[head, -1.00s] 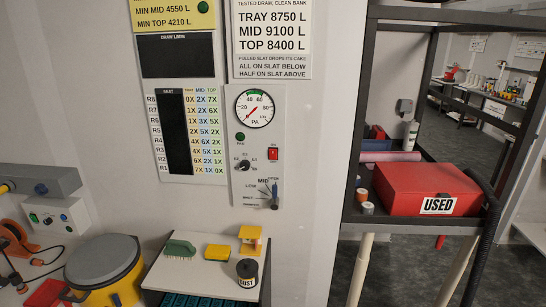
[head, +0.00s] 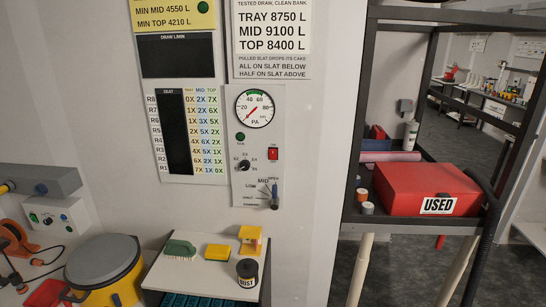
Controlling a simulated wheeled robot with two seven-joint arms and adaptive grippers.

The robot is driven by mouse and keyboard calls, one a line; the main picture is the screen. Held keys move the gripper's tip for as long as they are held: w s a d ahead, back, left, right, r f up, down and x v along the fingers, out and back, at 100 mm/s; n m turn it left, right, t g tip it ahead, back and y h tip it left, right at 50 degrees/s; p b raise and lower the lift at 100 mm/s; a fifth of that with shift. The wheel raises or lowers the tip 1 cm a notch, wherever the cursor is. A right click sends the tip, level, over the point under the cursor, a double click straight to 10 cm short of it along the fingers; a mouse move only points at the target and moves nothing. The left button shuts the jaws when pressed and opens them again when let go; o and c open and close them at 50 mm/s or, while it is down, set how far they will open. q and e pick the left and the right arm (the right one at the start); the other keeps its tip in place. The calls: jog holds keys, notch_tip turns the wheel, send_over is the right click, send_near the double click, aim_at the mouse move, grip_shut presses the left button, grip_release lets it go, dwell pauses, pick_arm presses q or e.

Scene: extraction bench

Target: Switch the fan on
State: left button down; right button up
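The fan control panel (head: 258,185) is mounted on the wall near the middle of the head view. A small red rocker switch (head: 273,154) sits on its right side; its printed labels are too small to read surely. A dark green round lamp (head: 240,137) is at the left, and it does not look brightly lit. A round PA gauge (head: 255,107) with a red needle is above. A black rotary knob (head: 243,165) and a lever with a blue-grey handle (head: 275,200) are below. Neither of my grippers is in view.
A white-topped stand (head: 205,270) below the panel holds a green brush (head: 180,249), yellow block (head: 217,252), yellow stand (head: 250,239) and dust pot (head: 247,272). A yellow drum (head: 105,280) stands left. A red USED box (head: 420,188) sits on a shelf at right.

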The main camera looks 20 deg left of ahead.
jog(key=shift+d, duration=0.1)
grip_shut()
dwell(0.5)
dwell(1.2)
